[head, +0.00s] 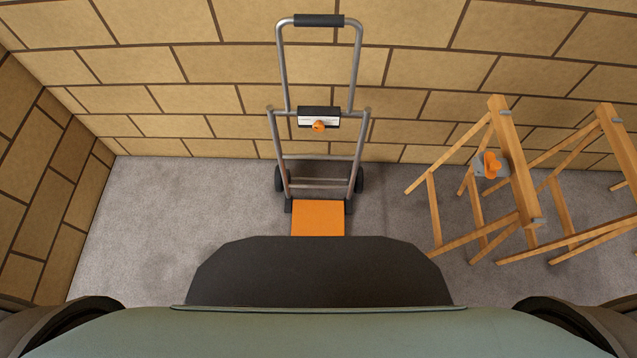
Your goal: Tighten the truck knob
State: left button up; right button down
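The hand truck (284,140) stands upright against the back wall, straight ahead of me. It has a grey tube frame, a black grip at the top, dark wheels and an orange toe plate (318,218). The orange truck knob (319,126) sits on a black and white bracket (307,118) across the frame. I cannot tell from here how tight the knob is. Neither of my grippers is in view; only my dark and green body parts show along the bottom edge.
Two wooden sawhorses (516,165) stand at the right, near the back wall. A grey and orange clamp-like object (489,165) is at the left sawhorse. A block wall (48,180) closes the left side. The grey floor (170,215) left of the truck is clear.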

aim_at(317, 126)
jog(key=z, duration=0.55)
jog(key=k, duration=0.6)
jog(key=z, duration=0.8)
jog(key=i, duration=1.15)
jog(key=u, duration=0.65)
